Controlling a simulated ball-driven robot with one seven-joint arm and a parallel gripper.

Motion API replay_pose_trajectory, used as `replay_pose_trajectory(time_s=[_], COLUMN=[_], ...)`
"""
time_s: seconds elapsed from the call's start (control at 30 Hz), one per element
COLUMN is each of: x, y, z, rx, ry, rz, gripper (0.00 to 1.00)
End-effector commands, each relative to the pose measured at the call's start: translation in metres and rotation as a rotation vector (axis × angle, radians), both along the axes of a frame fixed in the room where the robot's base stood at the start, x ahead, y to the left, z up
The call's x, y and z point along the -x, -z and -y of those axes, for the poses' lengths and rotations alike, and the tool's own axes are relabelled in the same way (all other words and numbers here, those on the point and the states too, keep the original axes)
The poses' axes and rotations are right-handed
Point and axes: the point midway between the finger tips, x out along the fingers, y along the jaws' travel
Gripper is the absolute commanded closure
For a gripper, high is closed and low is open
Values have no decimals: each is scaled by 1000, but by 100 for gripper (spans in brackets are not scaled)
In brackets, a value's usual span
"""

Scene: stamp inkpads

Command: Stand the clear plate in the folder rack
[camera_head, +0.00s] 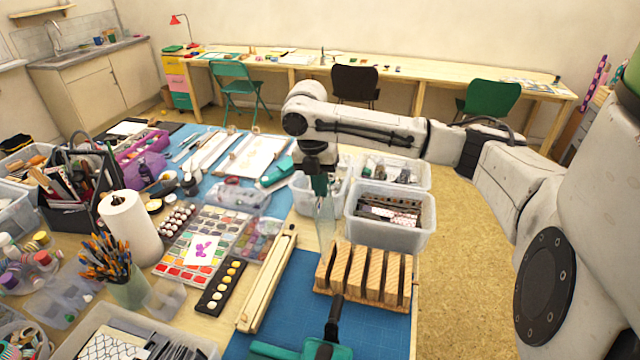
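The clear plate (325,224) hangs upright below my gripper (319,190), seen as a narrow see-through strip. My gripper is pointed down and appears shut on the plate's top edge; the fingertips are small in this view. The folder rack (362,272) is a wooden block with several upright slots, standing on the blue mat at the lower right. The plate is at the rack's back left, with its lower end near the rack's left end. I cannot tell whether they touch, but the plate is not seen inside a slot.
Clear bins (392,232) stand just behind the rack. A long wooden tool (266,282) lies left of it, and a green-handled tool (318,346) lies in front on the blue mat (296,300). Paint trays, a paper roll (130,228) and pencils crowd the left.

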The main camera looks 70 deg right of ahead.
Motion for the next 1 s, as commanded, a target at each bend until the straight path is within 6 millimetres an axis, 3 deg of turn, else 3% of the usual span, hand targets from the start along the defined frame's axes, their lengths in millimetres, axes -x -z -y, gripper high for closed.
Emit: replay_pose_trajectory(time_s=[1.0], x=[13], y=[92], z=[1], rx=[0], ry=[0], rz=[-2], gripper=[100])
